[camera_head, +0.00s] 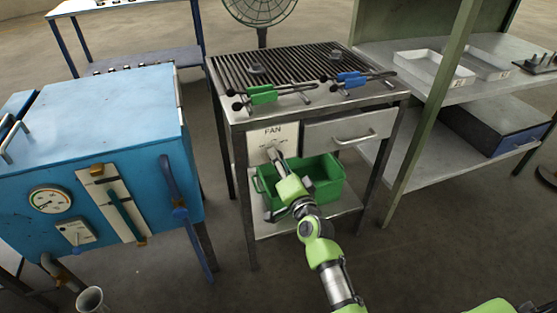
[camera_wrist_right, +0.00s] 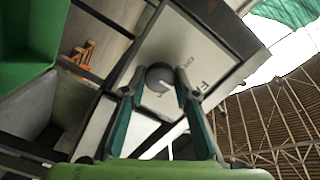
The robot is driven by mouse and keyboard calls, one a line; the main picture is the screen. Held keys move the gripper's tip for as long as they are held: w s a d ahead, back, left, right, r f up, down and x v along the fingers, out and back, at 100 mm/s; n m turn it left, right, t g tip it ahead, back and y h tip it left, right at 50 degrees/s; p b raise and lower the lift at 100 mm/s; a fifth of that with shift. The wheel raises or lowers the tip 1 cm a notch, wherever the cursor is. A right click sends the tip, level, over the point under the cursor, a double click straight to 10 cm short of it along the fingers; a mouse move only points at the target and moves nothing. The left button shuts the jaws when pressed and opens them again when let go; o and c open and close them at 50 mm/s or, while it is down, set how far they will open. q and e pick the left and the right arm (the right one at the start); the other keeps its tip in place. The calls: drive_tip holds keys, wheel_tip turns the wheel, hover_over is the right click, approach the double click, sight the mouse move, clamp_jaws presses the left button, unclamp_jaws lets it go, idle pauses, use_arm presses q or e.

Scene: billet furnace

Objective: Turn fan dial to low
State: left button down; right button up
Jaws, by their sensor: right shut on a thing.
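The white fan panel (camera_head: 258,137), marked FAN, is on the front of the grill table, left of the drawer. My right gripper (camera_head: 271,153) reaches it from the front and hides most of the dial in the head view. In the right wrist view the round dark fan dial (camera_wrist_right: 160,78) sits between the two fingers of my right gripper (camera_wrist_right: 159,75), which is shut on it. A light mark shows on the dial's face, but I cannot tell which setting it points to. My left gripper is not in view.
A green bin (camera_head: 322,178) stands on the shelf below, close to my right arm. A drawer (camera_head: 345,128) is right of the panel. Green and blue tongs lie on the slatted top. A blue furnace (camera_head: 95,110) is left; a fan (camera_head: 258,10) stands behind.

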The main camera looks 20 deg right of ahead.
drive_tip(key=o, duration=1.1)
drive_tip(key=s, duration=1.2)
drive_tip(key=shift+d, duration=0.25)
